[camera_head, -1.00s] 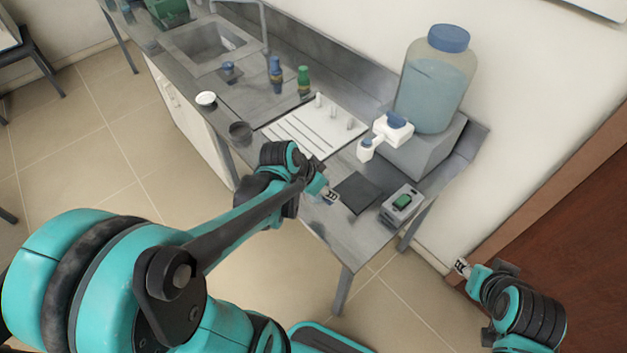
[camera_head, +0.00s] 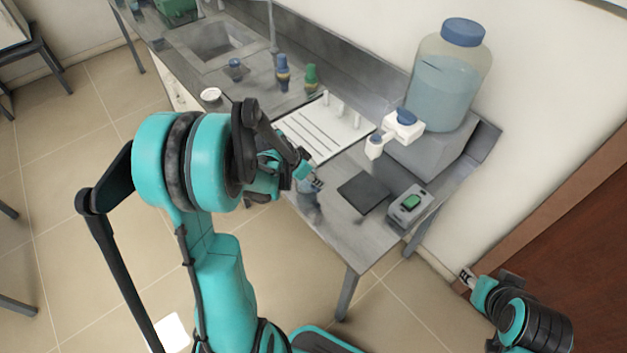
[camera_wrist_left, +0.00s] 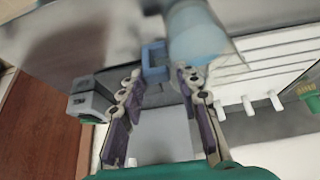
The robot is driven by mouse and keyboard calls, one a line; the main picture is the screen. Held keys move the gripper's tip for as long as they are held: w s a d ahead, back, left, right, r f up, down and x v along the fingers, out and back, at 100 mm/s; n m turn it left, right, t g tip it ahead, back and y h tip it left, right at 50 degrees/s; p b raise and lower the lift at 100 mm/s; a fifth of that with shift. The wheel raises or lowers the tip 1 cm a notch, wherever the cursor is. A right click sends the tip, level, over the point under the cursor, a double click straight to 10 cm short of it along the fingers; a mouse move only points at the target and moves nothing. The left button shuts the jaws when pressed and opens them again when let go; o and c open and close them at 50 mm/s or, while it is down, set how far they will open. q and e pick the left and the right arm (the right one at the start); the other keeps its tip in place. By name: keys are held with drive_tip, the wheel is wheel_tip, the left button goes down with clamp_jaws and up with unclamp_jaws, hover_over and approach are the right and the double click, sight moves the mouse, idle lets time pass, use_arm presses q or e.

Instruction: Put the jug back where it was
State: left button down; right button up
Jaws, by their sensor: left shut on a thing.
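The jug (camera_head: 308,204) is a small blue-grey vessel at the bench's front edge in the head view, partly hidden by my left gripper (camera_head: 316,183). In the left wrist view the translucent blue jug (camera_wrist_left: 194,38) is large and near. The fingers of the left gripper (camera_wrist_left: 165,78) are shut on its blue handle (camera_wrist_left: 154,60). Whether the jug touches the bench is hard to tell. My right gripper (camera_head: 467,275) is at the lower right, away from the bench; its jaws are too small to read.
A black mat (camera_head: 363,193) and a grey device with a green top (camera_head: 410,203) lie right of the jug. A white pegged board (camera_head: 325,128) is behind it. A large blue-capped carboy (camera_head: 448,75) stands on a box. Bottles (camera_head: 283,72) are further left.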

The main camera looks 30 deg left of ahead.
use_arm(q)
drive_tip(key=shift+f, duration=0.35)
drive_tip(key=shift+r, duration=0.1)
drive_tip(key=c, duration=1.1)
unclamp_jaws()
drive_tip(key=shift+o, duration=0.2)
